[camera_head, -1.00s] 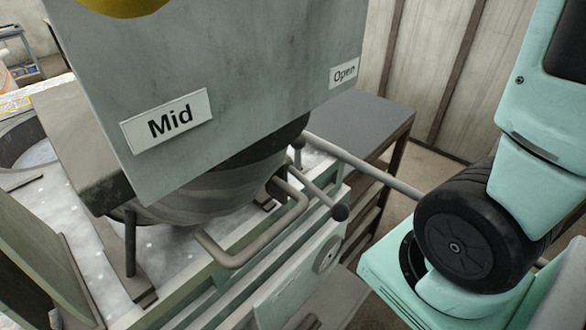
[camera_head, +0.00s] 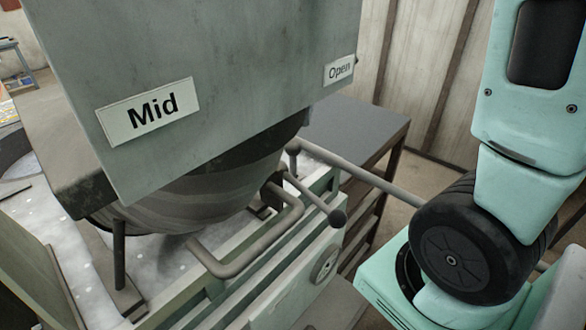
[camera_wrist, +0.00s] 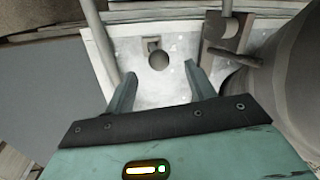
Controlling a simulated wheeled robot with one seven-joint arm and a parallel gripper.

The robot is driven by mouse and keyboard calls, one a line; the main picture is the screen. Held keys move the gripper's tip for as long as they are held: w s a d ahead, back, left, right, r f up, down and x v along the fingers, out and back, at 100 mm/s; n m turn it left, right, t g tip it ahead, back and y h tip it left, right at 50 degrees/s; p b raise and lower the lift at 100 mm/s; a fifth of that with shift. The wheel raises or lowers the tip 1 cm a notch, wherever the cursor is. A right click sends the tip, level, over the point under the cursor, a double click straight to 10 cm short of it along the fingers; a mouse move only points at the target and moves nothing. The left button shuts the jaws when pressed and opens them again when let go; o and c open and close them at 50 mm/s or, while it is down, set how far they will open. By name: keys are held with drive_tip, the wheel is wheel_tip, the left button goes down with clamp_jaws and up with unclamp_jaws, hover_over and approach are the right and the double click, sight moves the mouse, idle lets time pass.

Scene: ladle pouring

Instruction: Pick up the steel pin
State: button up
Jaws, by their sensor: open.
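My gripper (camera_wrist: 159,70) shows in the wrist view with its two teal fingers apart and nothing held between them. Just beyond the fingertips is a pale speckled plate (camera_wrist: 178,86) with a dark round spot (camera_wrist: 159,60), which could be a hole or a knob end. A small dark peg-like part (camera_wrist: 154,43) sits just above that spot; I cannot tell whether it is the steel pin. A short dark bar (camera_wrist: 235,57) lies to the right of the fingers. In the head view my gripper is out of sight, and I cannot pick out the pin.
The head view shows a grey panel marked "Mid" and "Open" (camera_head: 230,70) in front of a dark rounded ladle (camera_head: 200,195). A bent pipe handle (camera_head: 250,258) and a ball-ended rod (camera_head: 337,217) stick out. A dark-topped bench (camera_head: 350,125) stands behind.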

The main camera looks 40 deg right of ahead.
sight(293, 146)
drive_tip(key=shift+s+a+f+p, duration=0.15)
drive_tip(key=shift+f+p, duration=0.15)
drive_tip(key=shift+f, duration=0.75)
drive_tip(key=shift+w+a+f+p, duration=0.1)
drive_tip(key=shift+a+f+p, duration=0.2)
drive_tip(key=shift+f, duration=0.75)
drive_tip(key=shift+s+a+f+p, duration=0.1)
drive_tip(key=shift+f+p, duration=0.25)
drive_tip(key=shift+f, duration=0.7)
clamp_jaws()
drive_tip(key=shift+d, duration=0.1)
